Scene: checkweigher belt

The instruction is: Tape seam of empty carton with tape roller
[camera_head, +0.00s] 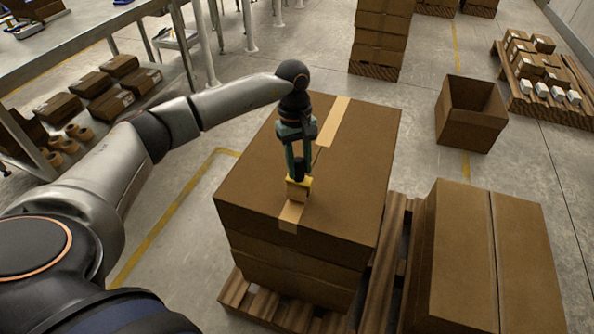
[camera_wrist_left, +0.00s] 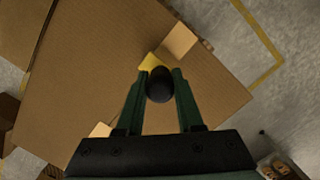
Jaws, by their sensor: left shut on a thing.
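A large closed brown carton (camera_head: 352,185) stands on a stack on a wooden pallet; its top also fills much of the left wrist view (camera_wrist_left: 100,75). My left gripper (camera_head: 298,165) is shut on the tape roller, gripping its dark handle (camera_wrist_left: 160,86), low over the carton's top near the front edge. The roller's yellow head (camera_head: 298,189) points down at the top; I cannot tell whether it touches. Tan tape (camera_head: 291,214) shows in front of the head, reaching the front edge. Another tan strip (camera_head: 333,118) lies at the far end. The arm and gripper hide the seam between. My right gripper is not in view.
Another closed carton (camera_head: 463,255) stands close at the right. An open carton (camera_head: 472,115) sits on the floor behind it. A carton stack (camera_head: 381,38) stands at the back. A shelf with cartons and tape rolls (camera_head: 78,131) is at the left.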

